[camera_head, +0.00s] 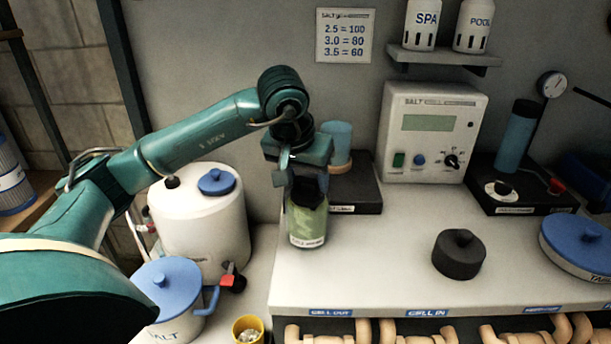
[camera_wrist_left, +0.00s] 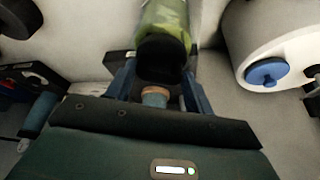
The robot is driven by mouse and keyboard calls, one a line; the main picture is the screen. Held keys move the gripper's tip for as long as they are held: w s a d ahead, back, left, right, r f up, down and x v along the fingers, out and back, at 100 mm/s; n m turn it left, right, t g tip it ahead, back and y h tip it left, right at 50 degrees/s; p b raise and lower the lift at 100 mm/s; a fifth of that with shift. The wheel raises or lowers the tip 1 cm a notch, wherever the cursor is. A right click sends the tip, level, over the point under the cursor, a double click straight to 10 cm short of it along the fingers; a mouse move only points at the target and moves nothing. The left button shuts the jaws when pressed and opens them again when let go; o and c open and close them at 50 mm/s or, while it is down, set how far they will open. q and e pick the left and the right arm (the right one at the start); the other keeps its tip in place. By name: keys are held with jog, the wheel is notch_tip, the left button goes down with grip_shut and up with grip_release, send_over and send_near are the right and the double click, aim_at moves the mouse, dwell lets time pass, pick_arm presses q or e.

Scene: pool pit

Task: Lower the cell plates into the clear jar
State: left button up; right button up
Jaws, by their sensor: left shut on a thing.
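My left gripper (camera_head: 305,182) points down over the left end of the bench. It is shut on a black-headed piece (camera_wrist_left: 162,58), which looks like the top of the cell plates. The clear jar (camera_head: 307,228), tinted green and bearing a pale label, is directly below the fingers and looks upright. In the left wrist view the jar (camera_wrist_left: 165,18) shows just beyond the black head. The plates are not distinct, and I cannot tell how deep they sit in the jar. My right gripper is not in view.
A dark stand with a blue cylinder (camera_head: 337,140) is close behind the gripper. A black knobbed lid (camera_head: 459,254) and a blue lid (camera_head: 580,245) lie to the right. A white drum (camera_head: 200,225) and a salt tub (camera_head: 168,290) stand left.

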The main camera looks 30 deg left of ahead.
pick_arm(q)
jog(key=o, duration=1.1)
jog(key=v, duration=1.3)
jog(key=shift+r, duration=0.15)
